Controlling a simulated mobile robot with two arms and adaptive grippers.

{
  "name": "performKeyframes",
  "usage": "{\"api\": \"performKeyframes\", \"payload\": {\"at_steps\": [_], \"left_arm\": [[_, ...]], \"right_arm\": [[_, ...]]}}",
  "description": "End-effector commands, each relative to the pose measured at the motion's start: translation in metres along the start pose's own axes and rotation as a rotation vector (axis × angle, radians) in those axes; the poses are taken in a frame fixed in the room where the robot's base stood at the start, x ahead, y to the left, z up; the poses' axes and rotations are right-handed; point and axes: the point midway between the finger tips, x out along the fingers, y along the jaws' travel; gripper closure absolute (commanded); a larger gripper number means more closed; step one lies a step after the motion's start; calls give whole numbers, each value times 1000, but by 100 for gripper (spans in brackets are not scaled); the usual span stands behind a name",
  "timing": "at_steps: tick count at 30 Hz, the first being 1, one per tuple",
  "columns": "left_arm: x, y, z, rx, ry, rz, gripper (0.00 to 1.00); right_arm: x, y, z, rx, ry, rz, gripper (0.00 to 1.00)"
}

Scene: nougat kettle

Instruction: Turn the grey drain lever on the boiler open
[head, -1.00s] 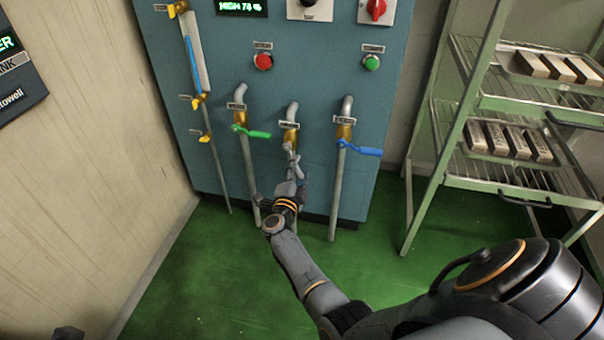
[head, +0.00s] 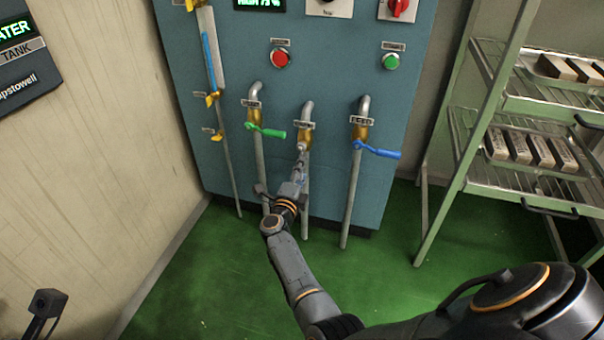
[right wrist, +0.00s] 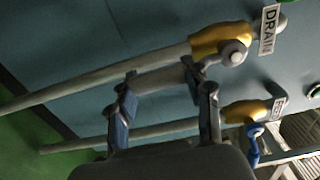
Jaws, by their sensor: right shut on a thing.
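The boiler (head: 330,190) is a blue-grey cabinet with valves on its front. In the head view the drain valve is the middle one, a brass body (head: 303,128) on a grey pipe, largely covered by my right gripper (head: 300,172). In the right wrist view the DRAIN label (right wrist: 269,30) stands by the brass body, and the grey drain lever (right wrist: 160,81) runs from its pivot back between my fingers, roughly along the pipe. My right gripper (right wrist: 163,100) is shut on this lever. A dark part of my left gripper (head: 46,304) shows at the lower left; its jaws are unclear.
A green lever (head: 268,131) is left of the drain valve and a blue lever (head: 377,150) right of it. Red (head: 281,58) and green (head: 391,61) buttons sit above. A green rack (head: 450,190) with trays stands at right. The green floor (head: 200,300) is clear.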

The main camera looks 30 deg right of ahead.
Motion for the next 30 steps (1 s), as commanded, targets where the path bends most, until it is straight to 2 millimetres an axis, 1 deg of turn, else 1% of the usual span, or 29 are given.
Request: {"api": "performKeyframes", "payload": {"at_steps": [7, 8, 9, 11, 25, 28, 30], "left_arm": [[0, 0, 0, 0, 0, 0, 60], [0, 0, 0, 0, 0, 0, 60], [0, 0, 0, 0, 0, 0, 60], [0, 0, 0, -1, 1, 0, 60], [0, 0, 0, 0, 0, -1, 60], [6, 0, -1, 0, 0, 0, 60], [13, -1, -2, 0, 0, 0, 60]], "right_arm": [[0, 1, 1, 8, -1, 3, 100], [0, 1, 1, 8, -1, 3, 46], [0, 0, 1, 7, -1, 3, 38], [0, 0, 1, 7, -1, 3, 26], [0, -1, 0, -1, 0, 1, 26], [0, -3, -3, -36, 0, 1, 26], [0, -5, -8, -90, 1, 1, 26]]}}
